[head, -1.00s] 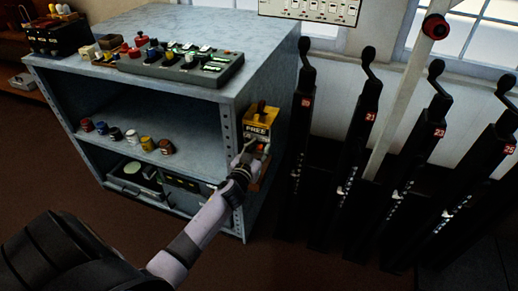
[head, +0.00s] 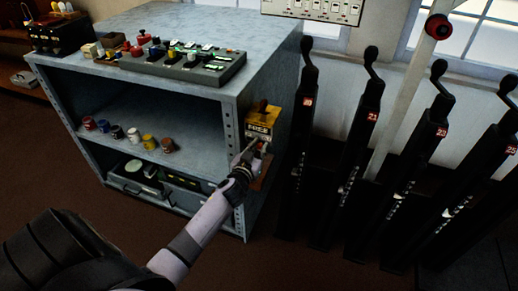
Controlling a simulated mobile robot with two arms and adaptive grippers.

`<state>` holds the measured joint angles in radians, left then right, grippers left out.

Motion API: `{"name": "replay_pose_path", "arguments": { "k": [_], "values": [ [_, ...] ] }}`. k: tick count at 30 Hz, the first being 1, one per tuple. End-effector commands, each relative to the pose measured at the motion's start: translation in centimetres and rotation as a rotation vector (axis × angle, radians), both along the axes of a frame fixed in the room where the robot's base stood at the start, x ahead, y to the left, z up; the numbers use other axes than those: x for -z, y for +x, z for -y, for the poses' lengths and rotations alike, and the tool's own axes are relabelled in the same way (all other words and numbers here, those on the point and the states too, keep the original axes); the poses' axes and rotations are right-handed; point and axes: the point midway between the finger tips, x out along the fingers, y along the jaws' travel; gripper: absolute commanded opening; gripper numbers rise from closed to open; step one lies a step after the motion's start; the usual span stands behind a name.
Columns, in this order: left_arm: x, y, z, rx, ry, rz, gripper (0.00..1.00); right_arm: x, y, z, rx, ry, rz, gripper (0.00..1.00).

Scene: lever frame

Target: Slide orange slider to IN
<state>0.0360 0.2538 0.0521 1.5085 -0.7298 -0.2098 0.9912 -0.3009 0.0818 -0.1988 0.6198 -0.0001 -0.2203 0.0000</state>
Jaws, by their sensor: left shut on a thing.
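A small box with an orange-yellow slider (head: 262,107) on top is fixed to the right side of the grey shelf unit. A pale label plate (head: 259,131) with dark lettering, too blurred to read surely, is on its front. My left gripper (head: 257,149) reaches up from below and is shut at the lower front of this box. The fingers cover what they hold, so I cannot tell exactly which part it is. A reddish-brown part (head: 262,176) of the box shows below the gripper. My right gripper is not in view.
The grey shelf unit (head: 276,50) stands left of the box, with a control panel (head: 185,62) on top and several small jars (head: 133,135) inside. Black numbered lever frames (head: 303,150) stand close on the right. A pale post (head: 408,95) rises behind them.

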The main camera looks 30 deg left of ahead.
Motion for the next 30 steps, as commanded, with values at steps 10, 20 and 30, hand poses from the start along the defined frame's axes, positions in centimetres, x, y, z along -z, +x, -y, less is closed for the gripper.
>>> {"name": "replay_pose_path", "arguments": {
  "k": [10,20,30],
  "values": [
    [-0.9,0.2,-0.6,0.014,0.002,0.018,0.00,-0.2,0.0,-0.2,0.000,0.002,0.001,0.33],
    [-0.9,-0.2,-2.5,0.002,0.006,0.016,0.00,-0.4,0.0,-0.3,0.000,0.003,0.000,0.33],
    [-0.8,-0.5,-4.0,-0.004,0.005,0.012,0.04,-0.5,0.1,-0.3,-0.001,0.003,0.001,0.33]
  ]
}}
